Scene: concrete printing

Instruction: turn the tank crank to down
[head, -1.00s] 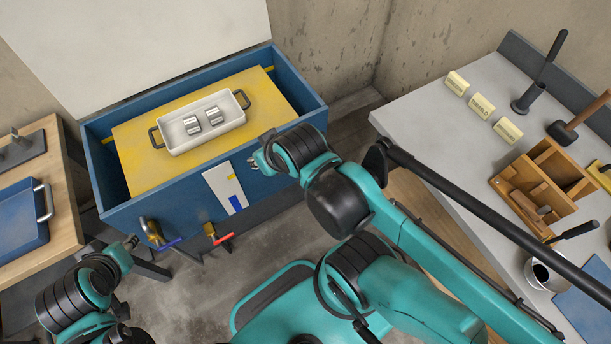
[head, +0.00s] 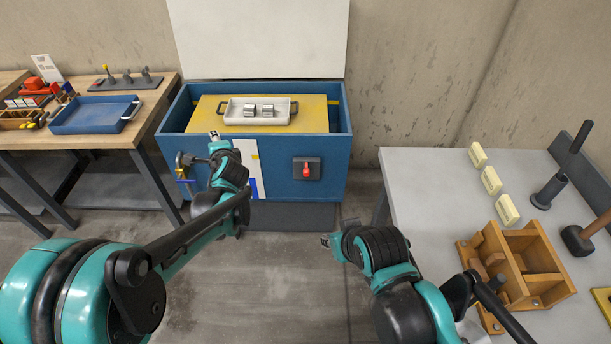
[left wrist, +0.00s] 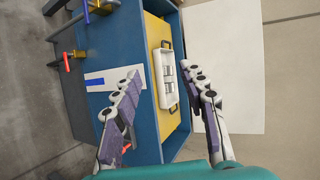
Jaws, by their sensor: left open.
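The blue tank (head: 320,148) stands against the back wall with its white lid (head: 258,38) raised. A red handle (head: 306,171) on a dark box (head: 313,162) is on its front, pointing roughly down. A valve with a blue lever (head: 186,180) is at the front left; it also shows in the left wrist view (left wrist: 86,12), beside a red-handled valve (left wrist: 74,55). I cannot tell which part is the crank. My left gripper (head: 217,138) is open and empty before the tank's front left. My right gripper (head: 328,241) is low, apart from the tank; its jaws are unclear.
A white tray (head: 232,118) with two metal pieces sits on the yellow board (head: 315,110) in the tank. A wooden table (head: 125,133) stands left, a grey table (head: 425,180) right with a wooden caddy (head: 545,272). Floor before the tank is clear.

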